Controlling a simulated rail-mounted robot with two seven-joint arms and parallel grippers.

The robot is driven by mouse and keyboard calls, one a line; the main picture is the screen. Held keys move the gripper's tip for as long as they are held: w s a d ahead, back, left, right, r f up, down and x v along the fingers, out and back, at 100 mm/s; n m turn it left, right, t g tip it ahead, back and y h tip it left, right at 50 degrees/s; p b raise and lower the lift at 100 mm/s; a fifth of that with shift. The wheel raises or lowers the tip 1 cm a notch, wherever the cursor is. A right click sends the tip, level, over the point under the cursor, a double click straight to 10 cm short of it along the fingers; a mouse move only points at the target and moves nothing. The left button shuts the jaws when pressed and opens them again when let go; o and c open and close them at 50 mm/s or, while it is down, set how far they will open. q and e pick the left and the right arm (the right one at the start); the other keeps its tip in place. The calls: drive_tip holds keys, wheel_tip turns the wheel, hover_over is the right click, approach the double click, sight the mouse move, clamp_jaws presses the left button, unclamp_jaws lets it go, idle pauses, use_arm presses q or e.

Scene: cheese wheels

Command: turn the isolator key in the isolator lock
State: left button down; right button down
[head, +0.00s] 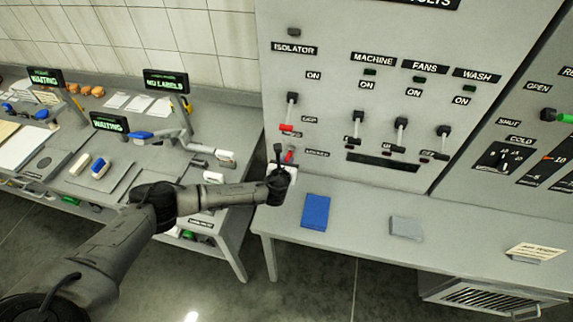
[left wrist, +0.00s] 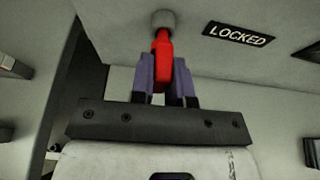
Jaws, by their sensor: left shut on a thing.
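The red isolator key (left wrist: 162,50) is held between the purple-grey fingertips of my left gripper (left wrist: 165,75) in the left wrist view. Its far end meets the round grey isolator lock (left wrist: 163,18) on the panel. A label reading LOCKED (left wrist: 237,34) is to the right of the lock. In the head view my left gripper (head: 285,162) is at the panel below the isolator lever, with a bit of the red key (head: 288,156) showing. The gripper hides most of the lock there. My right gripper is in neither view.
Other levers (head: 401,133) stand to the right. A blue pad (head: 316,212) and a grey block (head: 406,228) lie on the shelf below. A cluttered side table (head: 60,190) is at left.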

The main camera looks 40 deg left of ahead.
use_arm(q)
drive_tip(key=shift+w+a, duration=0.25)
drive_tip(key=shift+w, duration=0.35)
drive_tip(key=c, duration=1)
unclamp_jaws()
drive_tip(key=shift+s, duration=0.1)
drive_tip(key=shift+p+v, duration=0.4)
drive_tip(key=shift+v, duration=6.45)
drive_tip(key=shift+r, duration=0.1)
